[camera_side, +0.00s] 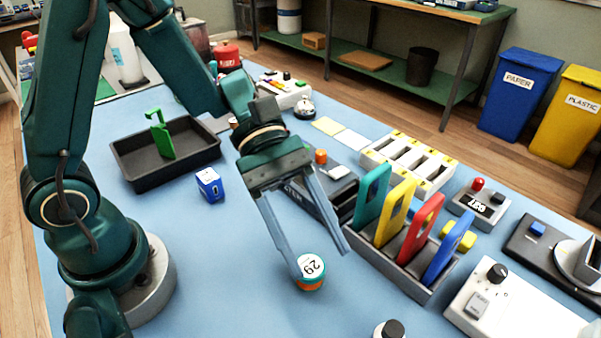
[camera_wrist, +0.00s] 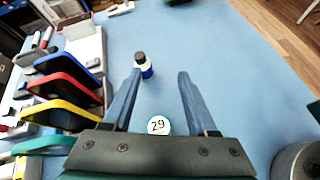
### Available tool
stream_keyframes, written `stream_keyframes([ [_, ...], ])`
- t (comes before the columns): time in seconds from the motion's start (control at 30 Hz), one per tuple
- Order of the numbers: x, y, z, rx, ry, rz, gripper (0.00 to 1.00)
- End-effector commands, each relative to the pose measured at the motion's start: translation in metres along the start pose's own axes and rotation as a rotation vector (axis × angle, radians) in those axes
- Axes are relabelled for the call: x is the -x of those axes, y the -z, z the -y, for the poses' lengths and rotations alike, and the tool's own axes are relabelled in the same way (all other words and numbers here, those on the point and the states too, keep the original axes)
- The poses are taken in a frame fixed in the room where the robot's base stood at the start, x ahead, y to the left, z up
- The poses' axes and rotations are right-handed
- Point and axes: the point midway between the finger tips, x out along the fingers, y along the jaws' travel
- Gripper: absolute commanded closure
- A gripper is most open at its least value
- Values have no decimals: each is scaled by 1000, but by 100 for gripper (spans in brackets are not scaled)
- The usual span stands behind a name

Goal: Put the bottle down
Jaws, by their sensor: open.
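A small bottle (camera_wrist: 147,71) with a black cap, white shoulder and blue band stands upright on the blue table in the wrist view. In the side view only the top of the bottle (camera_side: 389,330) shows at the bottom edge. My gripper (camera_side: 322,265) is open and empty, pointing down, and apart from the bottle. In the wrist view the bottle shows beyond my open fingers (camera_wrist: 160,73). A round tub (camera_side: 311,268) with a white lid marked 29 stands close by the fingertips; it also shows in the wrist view (camera_wrist: 159,125).
A rack (camera_side: 390,252) of several coloured phones stands right of my gripper. A black tray (camera_side: 130,165) with a green piece and a blue cube (camera_side: 210,184) lie to the left. A white box with a knob (camera_side: 510,310) is at the lower right.

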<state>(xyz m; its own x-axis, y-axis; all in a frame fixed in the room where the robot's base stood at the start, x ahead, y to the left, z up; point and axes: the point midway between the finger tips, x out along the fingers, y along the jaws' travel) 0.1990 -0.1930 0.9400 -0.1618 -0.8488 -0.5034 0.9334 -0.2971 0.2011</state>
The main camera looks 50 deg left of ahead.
Motion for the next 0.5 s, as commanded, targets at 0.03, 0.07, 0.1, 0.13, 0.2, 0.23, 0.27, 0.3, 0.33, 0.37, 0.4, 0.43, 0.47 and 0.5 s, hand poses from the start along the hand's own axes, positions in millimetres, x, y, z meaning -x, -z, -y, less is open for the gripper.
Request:
stream_keyframes([
  [0.03,6,-8,8,-113,32,-55,42],
  [0.07,10,-11,14,-179,56,-93,42],
  [0.1,14,-13,22,-264,90,-144,42],
  [0.13,18,-14,28,-328,114,-184,42],
  [0.2,28,-13,41,-473,169,-284,42],
  [0.23,33,-12,45,-533,193,-331,42],
  [0.27,38,-11,50,-593,216,-378,42],
  [0.3,46,-8,55,-671,248,-444,42],
  [0.33,52,-6,59,-727,269,-495,42],
  [0.37,58,-4,62,-782,292,-548,42],
  [0.4,67,-1,65,-854,321,-621,42],
  [0.43,74,1,67,-905,345,-676,42],
  [0.47,82,4,69,-952,366,-730,42],
  [0.5,92,6,71,-1010,393,-802,42],
])
